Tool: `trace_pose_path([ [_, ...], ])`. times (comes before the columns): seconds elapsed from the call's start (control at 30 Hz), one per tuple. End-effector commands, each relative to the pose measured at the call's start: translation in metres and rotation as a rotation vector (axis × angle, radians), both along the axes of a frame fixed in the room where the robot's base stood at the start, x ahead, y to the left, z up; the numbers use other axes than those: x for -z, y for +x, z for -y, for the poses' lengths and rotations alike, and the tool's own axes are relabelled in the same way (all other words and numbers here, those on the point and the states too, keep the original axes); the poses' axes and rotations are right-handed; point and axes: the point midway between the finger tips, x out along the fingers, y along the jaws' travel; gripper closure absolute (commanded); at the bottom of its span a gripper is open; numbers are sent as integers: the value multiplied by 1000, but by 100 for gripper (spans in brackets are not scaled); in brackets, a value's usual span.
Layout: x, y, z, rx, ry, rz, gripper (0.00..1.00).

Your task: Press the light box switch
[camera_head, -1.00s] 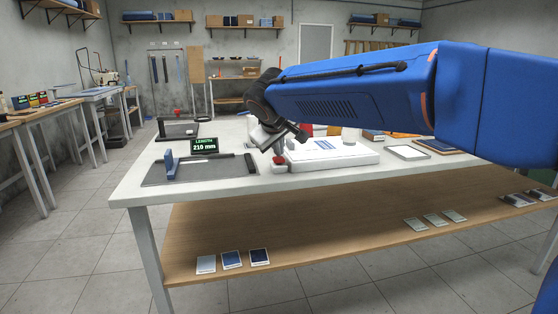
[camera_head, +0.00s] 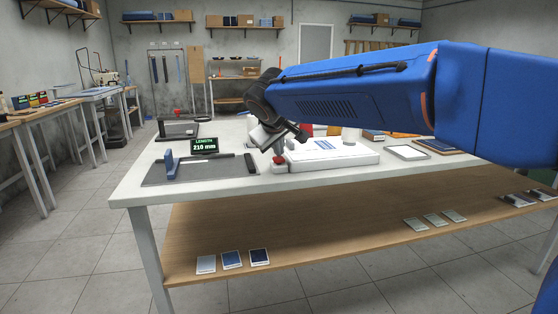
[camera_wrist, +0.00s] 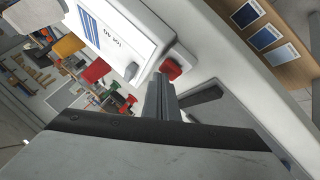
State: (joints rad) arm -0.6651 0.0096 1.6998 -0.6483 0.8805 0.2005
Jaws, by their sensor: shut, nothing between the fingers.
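The light box (camera_head: 312,159) is a white slab on the table, with blue stripes on its top; in the wrist view it (camera_wrist: 150,22) shows blue stripes and dark lettering. The switch is a red button (camera_head: 279,160) on a small white base at the box's left front corner. In the wrist view the red button (camera_wrist: 171,69) lies just beyond the fingertips. My gripper (camera_head: 278,150) is shut and empty, pointing down right over the button; the fingers also show in the wrist view (camera_wrist: 158,84). I cannot tell whether they touch the button.
A dark mat (camera_head: 210,174) with a blue upright block (camera_head: 169,164) and a "LENGTH 210 mm" display (camera_head: 204,146) lies left of the switch. A white-framed tray (camera_head: 409,153) lies right of the box. Sample cards (camera_head: 232,259) lie on the lower shelf.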

Motion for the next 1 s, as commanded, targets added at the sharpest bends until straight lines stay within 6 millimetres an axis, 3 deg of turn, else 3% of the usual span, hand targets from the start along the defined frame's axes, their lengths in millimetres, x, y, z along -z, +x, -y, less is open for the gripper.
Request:
trace_pose_path([
  [1.0, 10, 0, 0, 1, -2, -2, 100],
])
